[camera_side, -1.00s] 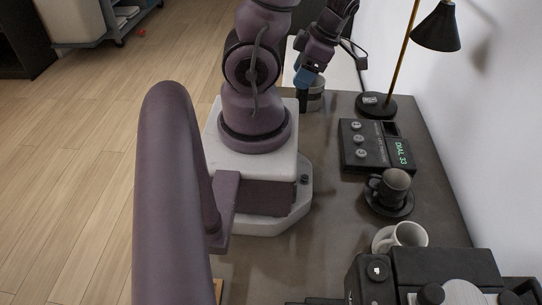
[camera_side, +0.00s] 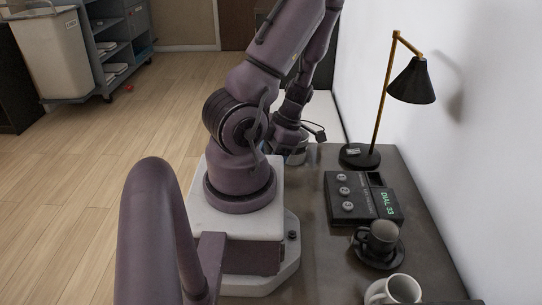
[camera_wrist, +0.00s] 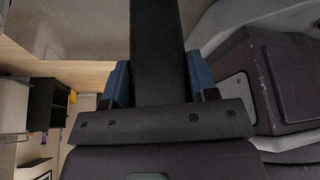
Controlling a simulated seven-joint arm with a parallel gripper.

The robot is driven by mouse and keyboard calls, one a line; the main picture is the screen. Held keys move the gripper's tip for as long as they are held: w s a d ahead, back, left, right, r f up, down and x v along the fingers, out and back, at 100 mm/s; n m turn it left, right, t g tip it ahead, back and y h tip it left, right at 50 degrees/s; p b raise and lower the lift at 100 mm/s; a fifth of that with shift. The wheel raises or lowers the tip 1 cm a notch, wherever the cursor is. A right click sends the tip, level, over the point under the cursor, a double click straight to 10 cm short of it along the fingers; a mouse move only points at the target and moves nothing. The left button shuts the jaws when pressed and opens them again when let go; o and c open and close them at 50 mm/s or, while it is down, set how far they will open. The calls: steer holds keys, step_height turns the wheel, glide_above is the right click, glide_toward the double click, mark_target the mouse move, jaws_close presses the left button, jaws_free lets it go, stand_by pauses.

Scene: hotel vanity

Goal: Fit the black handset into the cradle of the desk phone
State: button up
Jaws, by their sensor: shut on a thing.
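The desk phone (camera_side: 362,199) is a flat black box on the vanity in the side view, with several round grey knobs, a green "DIAL 33" display and a dark recess at its far right. The black handset (camera_wrist: 157,45) shows in the wrist view as a long dark bar. My gripper (camera_wrist: 158,80) is shut on it, with a blue finger on each side. In the side view my gripper is mostly hidden behind my arm, beyond the phone and to its left. The handset cannot be made out there, and its far end is cut off in the wrist view.
A black lamp (camera_side: 412,82) stands behind the phone near the wall. A dark cup (camera_side: 382,238) on a saucer and a white cup (camera_side: 401,290) stand in front of it. The desktop left of the phone is clear.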

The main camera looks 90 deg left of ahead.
steer(key=o, duration=1.1)
steer(key=shift+f, duration=0.1)
